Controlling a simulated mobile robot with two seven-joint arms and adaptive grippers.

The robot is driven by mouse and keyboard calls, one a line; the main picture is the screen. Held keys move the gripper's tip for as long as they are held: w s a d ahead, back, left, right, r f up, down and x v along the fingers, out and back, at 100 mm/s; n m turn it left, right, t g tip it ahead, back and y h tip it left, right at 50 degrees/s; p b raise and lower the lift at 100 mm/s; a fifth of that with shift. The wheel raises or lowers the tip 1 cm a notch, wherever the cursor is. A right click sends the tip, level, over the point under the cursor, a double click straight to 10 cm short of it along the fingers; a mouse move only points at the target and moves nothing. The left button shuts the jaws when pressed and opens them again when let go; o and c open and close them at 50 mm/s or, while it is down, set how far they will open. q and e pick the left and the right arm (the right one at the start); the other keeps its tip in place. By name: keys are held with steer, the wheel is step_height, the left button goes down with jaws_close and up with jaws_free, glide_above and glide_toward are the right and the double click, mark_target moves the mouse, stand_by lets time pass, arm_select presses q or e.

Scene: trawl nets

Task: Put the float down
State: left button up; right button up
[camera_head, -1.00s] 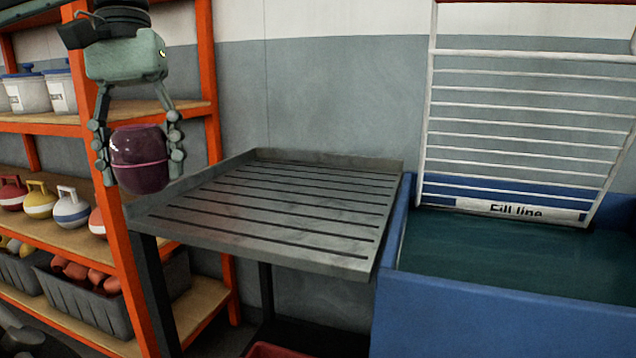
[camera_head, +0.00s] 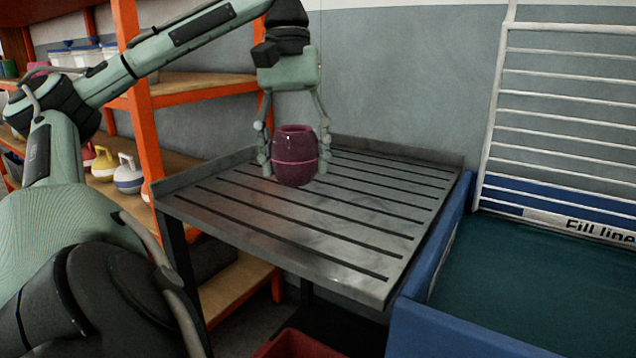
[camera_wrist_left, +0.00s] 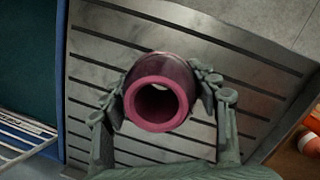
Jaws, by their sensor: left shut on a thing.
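The float (camera_head: 295,158) is a dark maroon barrel shape with a lighter pink band and a hole through its middle. My left gripper (camera_head: 294,160) is shut on it, with a finger on each side, and holds it upright over the slotted grey metal table (camera_head: 300,235). I cannot tell whether its lower end touches the table top. In the left wrist view the float (camera_wrist_left: 158,95) sits between the fingertips, its open pink end toward the camera, with the slotted table (camera_wrist_left: 105,50) behind it. My right gripper is not in view.
An orange-framed shelf (camera_head: 140,100) with yellow and white-blue floats (camera_head: 128,175) stands at the left. A blue tank (camera_head: 500,345) of dark water with a white rack (camera_head: 560,120) adjoins the table's right side. A red bin (camera_head: 295,345) is below. The table's front and right are clear.

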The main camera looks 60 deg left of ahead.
mark_target(318, 214)
arm_select(q)
steer(key=w+p, duration=0.1)
steer(key=w+f, duration=0.1)
steer(key=w+p, duration=0.1)
steer(key=shift+w+d+f+p, duration=0.25)
steer(key=shift+d+f+p, duration=0.05)
steer(key=shift+p, duration=0.05)
steer(key=shift+w+f, duration=0.1)
steer(key=shift+f, duration=0.2)
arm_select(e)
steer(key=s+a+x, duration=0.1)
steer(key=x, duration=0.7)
arm_select(q)
step_height(318, 214, down, 4)
steer(key=b, duration=0.3)
steer(key=shift+r+b, duration=0.1)
steer(key=shift+b, duration=0.25)
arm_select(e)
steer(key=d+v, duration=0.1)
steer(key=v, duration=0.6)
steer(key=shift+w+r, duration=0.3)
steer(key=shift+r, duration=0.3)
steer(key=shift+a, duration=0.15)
arm_select(q)
steer(key=o, duration=1.2)
steer(key=shift+c, duration=0.2)
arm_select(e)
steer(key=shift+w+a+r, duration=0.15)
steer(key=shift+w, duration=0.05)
